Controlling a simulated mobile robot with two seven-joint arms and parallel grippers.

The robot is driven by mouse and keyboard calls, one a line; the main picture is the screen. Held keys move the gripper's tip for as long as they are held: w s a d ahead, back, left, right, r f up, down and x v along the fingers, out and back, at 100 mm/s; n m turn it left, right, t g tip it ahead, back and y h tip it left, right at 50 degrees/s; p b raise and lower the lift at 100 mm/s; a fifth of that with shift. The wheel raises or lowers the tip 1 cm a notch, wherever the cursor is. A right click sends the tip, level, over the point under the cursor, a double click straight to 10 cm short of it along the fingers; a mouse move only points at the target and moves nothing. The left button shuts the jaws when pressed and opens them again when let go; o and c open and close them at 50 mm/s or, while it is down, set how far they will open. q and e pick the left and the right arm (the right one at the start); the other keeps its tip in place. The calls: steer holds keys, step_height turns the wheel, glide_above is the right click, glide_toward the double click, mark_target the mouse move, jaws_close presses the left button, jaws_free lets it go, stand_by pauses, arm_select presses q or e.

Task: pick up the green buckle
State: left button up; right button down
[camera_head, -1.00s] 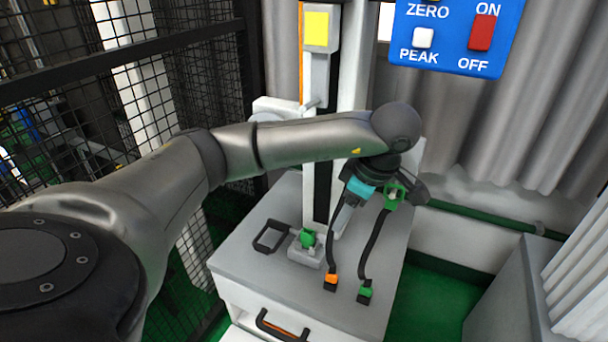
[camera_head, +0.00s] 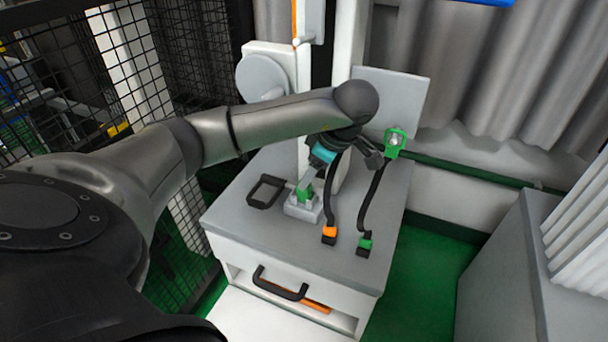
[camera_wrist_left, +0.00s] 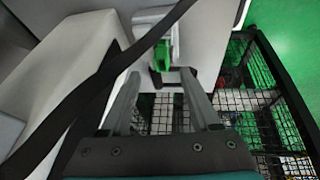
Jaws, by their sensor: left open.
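A small green piece, likely the green buckle (camera_head: 304,193), sits on a light grey block (camera_head: 302,208) on the table. It also shows in the left wrist view as a bright green buckle (camera_wrist_left: 162,56). My left gripper (camera_head: 306,184) reaches down over it with its fingers apart. In the left wrist view my left gripper (camera_wrist_left: 160,76) has the green piece between or just beyond its fingertips; contact cannot be told. A black strap with a green end (camera_head: 366,244) lies to the right, below a green fitting (camera_head: 396,142). My right gripper is not in view.
A strap with an orange end (camera_head: 329,234) hangs close right of the gripper. A black strap (camera_wrist_left: 100,88) crosses the left wrist view. The white column stands behind; mesh fencing (camera_head: 60,60) is left.

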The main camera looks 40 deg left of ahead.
mark_target(306, 192)
arm_select(q)
steer(key=b+x, duration=0.1)
steer(key=x, duration=0.3)
steer(key=shift+s+a+f, duration=0.1)
steer(key=shift+s+f, duration=0.05)
steer(key=shift+f, duration=0.25)
jaws_close()
steer(key=shift+r, duration=0.1)
